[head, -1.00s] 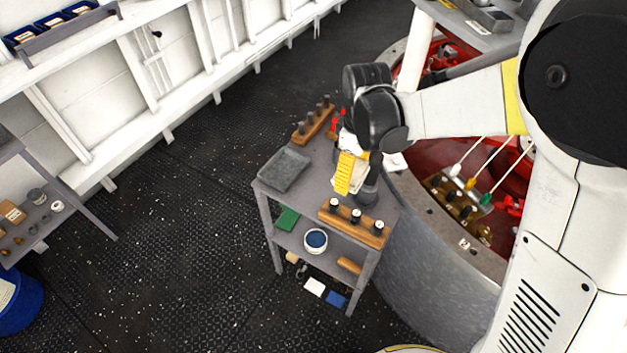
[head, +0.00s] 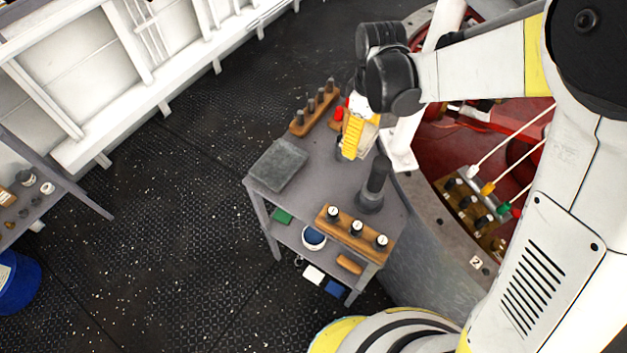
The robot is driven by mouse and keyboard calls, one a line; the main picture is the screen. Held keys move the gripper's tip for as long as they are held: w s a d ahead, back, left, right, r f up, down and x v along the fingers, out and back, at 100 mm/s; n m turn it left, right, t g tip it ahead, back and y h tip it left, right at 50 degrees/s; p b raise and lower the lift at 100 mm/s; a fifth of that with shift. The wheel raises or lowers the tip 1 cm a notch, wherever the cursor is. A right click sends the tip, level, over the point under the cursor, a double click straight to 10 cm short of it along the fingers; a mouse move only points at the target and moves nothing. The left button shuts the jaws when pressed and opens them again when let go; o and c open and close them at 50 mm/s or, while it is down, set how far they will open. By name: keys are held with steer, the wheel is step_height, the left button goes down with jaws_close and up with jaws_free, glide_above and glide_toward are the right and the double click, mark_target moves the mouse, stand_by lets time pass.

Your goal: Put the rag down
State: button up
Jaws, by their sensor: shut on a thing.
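My gripper (head: 349,148), with a yellow ridged part, points down over the back part of a small grey two-level table (head: 335,185). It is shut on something. The held thing, taken to be the rag, is hidden by the gripper or too small to make out. I cannot tell whether it touches the tabletop. A small red thing (head: 339,113) shows just behind the gripper; I cannot tell what it is.
A grey tray (head: 278,164) lies at the table's left. A dark upright cylinder (head: 374,185) stands at right. Wooden peg racks stand at front (head: 353,232) and back (head: 314,110). A round red-floored pit (head: 440,160) borders the right side. Bare tabletop lies mid-table.

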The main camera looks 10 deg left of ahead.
step_height(320, 180, down, 8)
steer(key=s+b, duration=0.1)
steer(key=b, duration=1)
glide_above(311, 187)
step_height(311, 187, down, 7)
steer(key=shift+f, duration=0.1)
steer(key=shift+f+b, duration=1.15)
steer(key=shift+f, duration=0.75)
